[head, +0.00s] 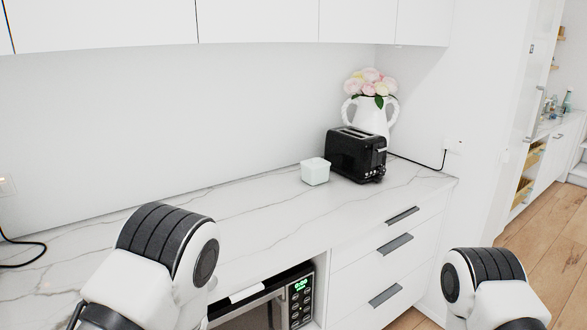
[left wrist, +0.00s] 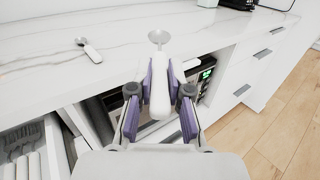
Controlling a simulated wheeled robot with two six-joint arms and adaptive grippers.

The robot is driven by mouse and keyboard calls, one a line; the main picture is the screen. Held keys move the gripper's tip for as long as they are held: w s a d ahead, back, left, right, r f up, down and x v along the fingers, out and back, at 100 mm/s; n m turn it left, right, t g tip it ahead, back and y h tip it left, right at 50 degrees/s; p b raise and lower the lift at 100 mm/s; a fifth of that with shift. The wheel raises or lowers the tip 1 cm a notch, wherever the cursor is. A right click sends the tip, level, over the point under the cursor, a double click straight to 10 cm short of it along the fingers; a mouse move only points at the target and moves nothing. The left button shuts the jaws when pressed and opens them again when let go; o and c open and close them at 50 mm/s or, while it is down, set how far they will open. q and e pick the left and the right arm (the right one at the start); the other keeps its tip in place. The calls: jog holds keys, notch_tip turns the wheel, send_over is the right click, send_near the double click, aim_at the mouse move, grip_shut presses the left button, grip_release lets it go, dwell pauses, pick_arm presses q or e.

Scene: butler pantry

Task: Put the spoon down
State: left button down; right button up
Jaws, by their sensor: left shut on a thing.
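My left gripper (left wrist: 160,78) is shut on a spoon (left wrist: 159,100) with a thick white handle. The handle sits between the purple finger pads, and the grey metal bowl points away from me. The bowl shows over the front part of the marble counter (left wrist: 115,78) in the left wrist view; I cannot tell whether it touches the counter. A second spoon (left wrist: 91,53), also white-handled, lies on the counter to the left. In the head view the held spoon and both grippers' fingers are out of sight.
A black toaster (head: 352,157), a pale box (head: 315,172) and a white flower vase (head: 368,118) stand at the counter's far right. A microwave (head: 262,305) sits below the counter. An open drawer (left wrist: 55,150) with utensils is at lower left. The middle counter is clear.

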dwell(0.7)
pick_arm(q)
jog(key=shift+a+f, duration=0.2)
jog(key=shift+f, duration=0.05)
jog(key=w+a+n+g+y, duration=0.4)
jog(key=a+n+y, duration=0.3)
jog(key=y, duration=0.4)
jog(key=shift+w+a+n+y, duration=0.15)
jog(key=shift+w+n+y, duration=0.15)
jog(key=shift+w+n, duration=0.3)
